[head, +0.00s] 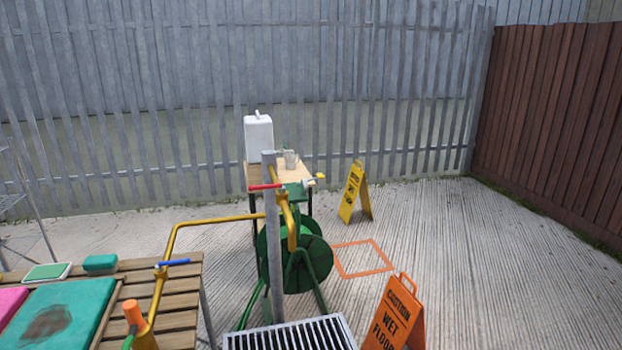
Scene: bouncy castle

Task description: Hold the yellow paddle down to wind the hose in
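A green hose reel (311,257) stands on a green frame in the middle of the view, partly hidden behind a grey post (272,240). A small yellow piece (320,176) sticks out to the right above the reel, beside a pale grey part. It looks like the yellow paddle, but it is too small to be sure. I cannot make out the hose on the reel. Neither of my grippers is in view.
Yellow pipes with a red handle (265,187) and a blue handle (173,262) stand before the reel. A slatted table (178,290) is at left, a grate (290,335) in front. Wet-floor signs, orange (397,315) and yellow (354,193), stand right. Far right is clear.

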